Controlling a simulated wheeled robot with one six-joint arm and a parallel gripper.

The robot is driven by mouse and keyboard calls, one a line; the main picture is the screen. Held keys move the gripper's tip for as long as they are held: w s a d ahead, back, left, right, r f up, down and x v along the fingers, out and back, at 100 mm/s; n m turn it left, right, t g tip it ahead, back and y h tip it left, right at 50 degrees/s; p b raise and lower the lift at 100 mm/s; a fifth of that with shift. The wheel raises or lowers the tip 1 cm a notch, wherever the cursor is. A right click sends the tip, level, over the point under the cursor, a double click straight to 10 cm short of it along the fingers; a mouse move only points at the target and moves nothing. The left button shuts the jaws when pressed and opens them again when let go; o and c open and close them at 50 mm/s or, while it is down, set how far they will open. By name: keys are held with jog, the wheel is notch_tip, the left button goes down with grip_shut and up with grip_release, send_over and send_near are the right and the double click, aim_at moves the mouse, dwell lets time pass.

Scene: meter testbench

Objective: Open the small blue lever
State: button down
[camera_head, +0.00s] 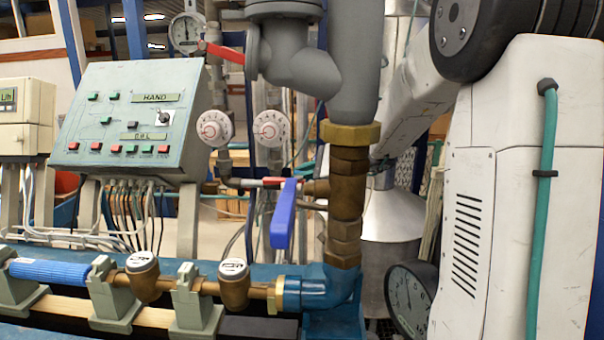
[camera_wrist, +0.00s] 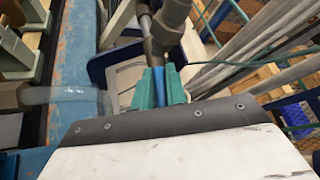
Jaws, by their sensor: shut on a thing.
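In the wrist view, my gripper (camera_wrist: 158,88) has its two teal fingers closed around a narrow blue piece (camera_wrist: 158,76), the small blue lever. Only a thin strip of it shows between the fingers. It sits right by a grey pipe fitting (camera_wrist: 168,28). In the head view, a blue lever (camera_head: 283,215) hangs tilted downward, left of the brass-and-grey vertical pipe (camera_head: 346,190). I cannot tell whether it is the same lever. My fingers do not show in the head view; my white arm runs down behind the vertical pipe.
A control panel (camera_head: 130,115) with buttons stands at the left. Two round white dials (camera_head: 270,128) and a red lever (camera_head: 225,52) are near the pipes. A black gauge (camera_head: 408,298) sits low, near my arm.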

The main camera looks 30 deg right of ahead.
jog(key=shift+n+g+y, duration=0.3)
jog(key=shift+n+g, duration=0.4)
jog(key=c, duration=1.4)
grip_release()
jog(key=shift+c, duration=0.2)
jog(key=v, duration=0.7)
jog(key=shift+s+d+r, duration=0.2)
jog(key=shift+s, duration=0.05)
